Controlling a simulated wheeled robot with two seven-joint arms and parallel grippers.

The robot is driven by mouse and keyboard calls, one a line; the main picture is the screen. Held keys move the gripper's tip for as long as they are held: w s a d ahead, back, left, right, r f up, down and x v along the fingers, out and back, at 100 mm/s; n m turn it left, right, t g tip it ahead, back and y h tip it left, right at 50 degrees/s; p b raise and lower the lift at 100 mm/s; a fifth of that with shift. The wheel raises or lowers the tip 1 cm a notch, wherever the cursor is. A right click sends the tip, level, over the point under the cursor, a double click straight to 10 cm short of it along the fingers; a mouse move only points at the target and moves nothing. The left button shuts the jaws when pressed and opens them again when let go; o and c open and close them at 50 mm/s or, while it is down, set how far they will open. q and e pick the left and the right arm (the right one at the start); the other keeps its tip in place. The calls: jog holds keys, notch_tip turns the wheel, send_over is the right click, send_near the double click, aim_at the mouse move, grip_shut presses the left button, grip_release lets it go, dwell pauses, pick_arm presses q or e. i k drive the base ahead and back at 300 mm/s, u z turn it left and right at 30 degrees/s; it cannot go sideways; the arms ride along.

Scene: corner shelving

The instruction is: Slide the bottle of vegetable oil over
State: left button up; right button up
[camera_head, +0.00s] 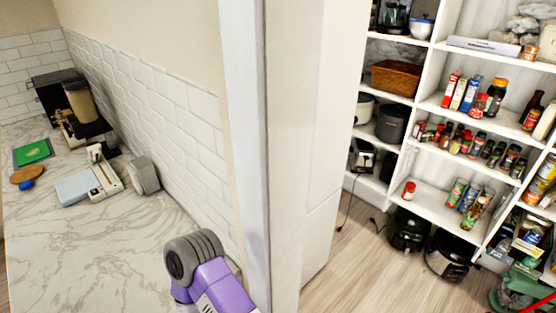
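I cannot single out the bottle of vegetable oil for sure. A yellowish bottle (545,122) stands at the right edge on the middle shelf, partly cut off by the frame, with a dark bottle (531,106) beside it. Another bottle with a green and orange look (476,211) stands on a lower shelf among cans. Labels are too small to read. A purple and grey link of my arm shows at the bottom centre, over the counter's edge and far from the shelves. Neither gripper is in view.
White corner shelving (437,198) holds jars, boxes and appliances. A white wall end (285,150) stands between the shelving and a marble counter (110,255).

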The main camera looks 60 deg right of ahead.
aim_at(473, 214)
jog(key=k, duration=0.5)
jog(key=z, duration=4.35)
jog(key=k, duration=0.8)
jog(key=u, duration=0.75)
jog(key=i, duration=1.75)
jog(key=u, duration=0.5)
jog(key=i, duration=1.75)
jog(key=u, duration=0.05)
